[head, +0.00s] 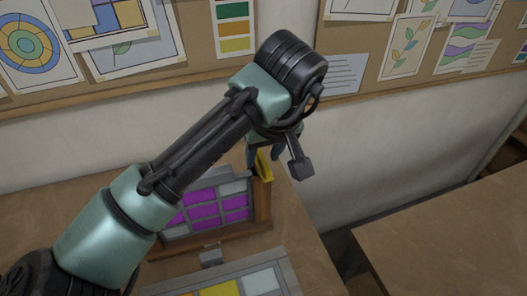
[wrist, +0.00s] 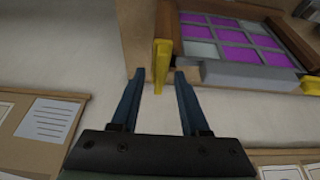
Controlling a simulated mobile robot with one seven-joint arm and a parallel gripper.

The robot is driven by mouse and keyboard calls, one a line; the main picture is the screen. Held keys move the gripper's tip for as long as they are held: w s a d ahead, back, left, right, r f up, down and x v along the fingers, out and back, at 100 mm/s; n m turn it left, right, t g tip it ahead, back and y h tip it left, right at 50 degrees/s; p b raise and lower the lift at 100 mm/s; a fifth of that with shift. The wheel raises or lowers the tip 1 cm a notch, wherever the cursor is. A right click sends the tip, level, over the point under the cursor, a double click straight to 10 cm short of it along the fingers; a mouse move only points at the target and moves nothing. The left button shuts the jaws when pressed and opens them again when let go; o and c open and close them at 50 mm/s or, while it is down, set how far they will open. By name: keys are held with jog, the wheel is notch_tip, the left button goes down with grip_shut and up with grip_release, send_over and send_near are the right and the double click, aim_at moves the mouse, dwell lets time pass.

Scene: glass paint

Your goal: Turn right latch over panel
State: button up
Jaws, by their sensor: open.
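The right latch is a yellow bar (wrist: 161,66) at the corner of the wooden frame (wrist: 285,36). It also shows in the head view (head: 264,164), at the frame's upper right corner. It points out past the frame's edge and does not lie across the panes. The panel (wrist: 236,36) has purple and pale panes in grey strips; in the head view (head: 208,207) my arm hides part of it. My gripper (wrist: 159,76) is open, with a dark blue finger on either side of the latch and gaps showing. The head view also shows my gripper (head: 265,157) at the latch.
A second yellow latch (wrist: 310,84) is at the frame's other corner. A panel with yellow and pale panes (head: 221,288) lies at the front of the table (head: 30,215). Another table (head: 450,240) stands right, across a gap. Pinboards (head: 345,50) hang on the wall behind.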

grip_shut()
dwell(0.6)
jog(key=m+h+p, duration=0.1)
jog(key=m, duration=0.1)
jog(key=m+h+p, duration=0.1)
jog(key=m, duration=0.1)
jog(key=shift+s+a+m, duration=0.1)
jog(key=shift+a+m, duration=0.05)
jog(key=shift+m, duration=0.25)
jog(key=m+p, duration=0.1)
jog(key=m, duration=0.1)
jog(key=m+h+p, duration=0.1)
jog(key=m, duration=0.1)
jog(key=shift+a+h, duration=0.15)
jog(key=shift+h, duration=0.15)
jog(key=m, duration=0.2)
jog(key=m+g+h+p, duration=0.1)
jog(key=m, duration=0.2)
jog(key=shift+w+a+p, duration=0.1)
jog(key=shift+w+p, duration=0.1)
jog(key=shift+p, duration=0.1)
jog(key=shift+w+a+m+g+h+p, duration=0.2)
jog(key=shift+m+g, duration=0.25)
jog(key=shift+m, duration=0.55)
jog(key=shift+s+d+m+g+h+p, duration=0.1)
jog(key=shift+m+g+h, duration=0.3)
jog(key=shift+m, duration=0.6)
